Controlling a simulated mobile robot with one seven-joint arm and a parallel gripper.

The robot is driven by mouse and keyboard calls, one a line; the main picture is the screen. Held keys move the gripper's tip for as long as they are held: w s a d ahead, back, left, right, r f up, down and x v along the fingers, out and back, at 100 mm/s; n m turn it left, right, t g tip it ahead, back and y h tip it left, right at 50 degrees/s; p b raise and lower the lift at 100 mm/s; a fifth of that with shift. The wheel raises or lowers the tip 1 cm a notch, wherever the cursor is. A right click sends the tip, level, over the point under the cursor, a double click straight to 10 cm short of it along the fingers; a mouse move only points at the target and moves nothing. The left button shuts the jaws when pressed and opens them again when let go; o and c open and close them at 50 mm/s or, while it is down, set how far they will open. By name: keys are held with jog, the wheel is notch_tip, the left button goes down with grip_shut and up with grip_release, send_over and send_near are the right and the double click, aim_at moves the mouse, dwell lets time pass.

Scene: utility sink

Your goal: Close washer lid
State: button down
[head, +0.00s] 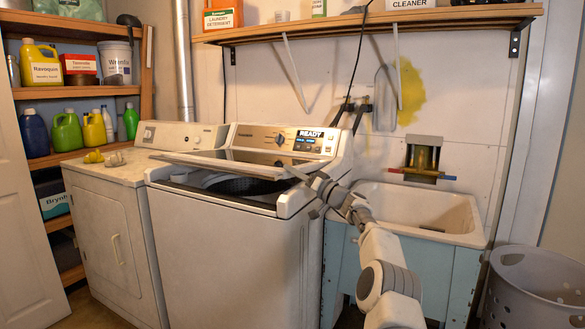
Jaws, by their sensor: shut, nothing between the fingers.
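The washer (230,240) stands in the middle, a white top-loader with a lit "READY" panel. Its lid (215,162) is partly lowered, tilted at a low angle above the tub opening. A gap under the lid shows the dark drum (240,186) and a small white cup-like part at the left of the opening. My gripper (293,172) is shut and empty at the right end of the lid, reaching in from the right. It looks very close to the lid's edge; I cannot tell if it touches.
A utility sink (420,212) is to the right, behind my arm. A grey basket (535,290) stands at the lower right. Shelves with bottles (67,131) line the left wall.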

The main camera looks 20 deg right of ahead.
jog(key=shift+f, duration=0.4)
jog(key=shift+r, duration=0.1)
dwell(0.3)
